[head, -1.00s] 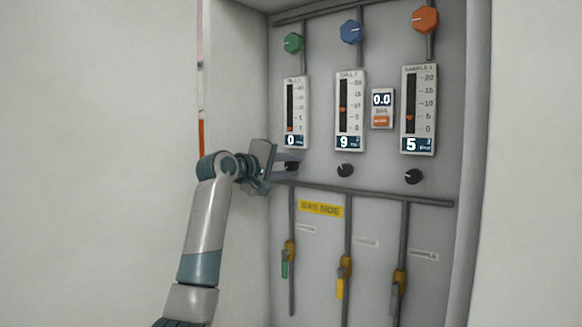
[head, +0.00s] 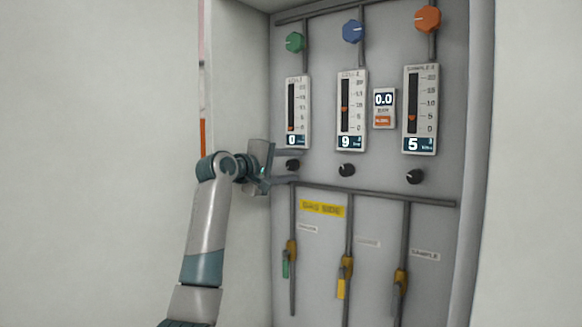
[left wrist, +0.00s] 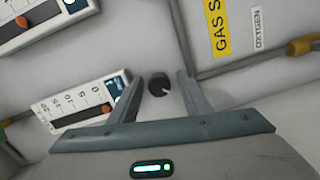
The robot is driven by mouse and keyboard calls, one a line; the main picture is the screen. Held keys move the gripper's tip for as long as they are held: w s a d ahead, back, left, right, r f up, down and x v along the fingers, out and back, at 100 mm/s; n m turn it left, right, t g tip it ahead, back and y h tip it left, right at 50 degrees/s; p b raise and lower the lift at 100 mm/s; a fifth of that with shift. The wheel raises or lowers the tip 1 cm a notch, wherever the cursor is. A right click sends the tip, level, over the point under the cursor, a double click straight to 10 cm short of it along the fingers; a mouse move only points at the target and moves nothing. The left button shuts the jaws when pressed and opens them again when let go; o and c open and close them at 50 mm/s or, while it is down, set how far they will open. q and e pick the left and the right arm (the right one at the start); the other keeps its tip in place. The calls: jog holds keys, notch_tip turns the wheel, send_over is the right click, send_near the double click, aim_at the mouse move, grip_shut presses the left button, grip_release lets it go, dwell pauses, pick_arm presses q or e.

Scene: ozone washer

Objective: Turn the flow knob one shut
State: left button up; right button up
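Flow knob one is the leftmost small black knob (head: 292,165), under the first flow meter (head: 298,113), whose display reads 0. In the left wrist view the knob (left wrist: 158,86) shows between and just beyond the fingertips, with a pale mark on its face. My left gripper (head: 288,166) reaches in from the left, fingers spread above and below the knob. In the left wrist view the gripper (left wrist: 165,82) is open, with a visible gap on both sides of the knob. My right gripper is not in view.
Two more black knobs (head: 347,170) (head: 415,176) sit to the right under meters reading 9 and 5. A horizontal pipe (head: 380,195) runs just below the knobs. Valves with yellow bodies (head: 346,266) hang lower. The cabinet's left side wall (head: 240,90) is close to my arm.

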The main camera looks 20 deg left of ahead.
pick_arm(q)
jog(key=shift+s+a+b, duration=0.1)
jog(key=shift+s+b, duration=0.3)
jog(key=shift+s, duration=0.05)
jog(key=b+v, duration=0.7)
jog(key=v, duration=0.9)
jog(key=shift+a, duration=0.25)
jog(key=shift+s+r, duration=0.1)
jog(key=shift+s, duration=0.05)
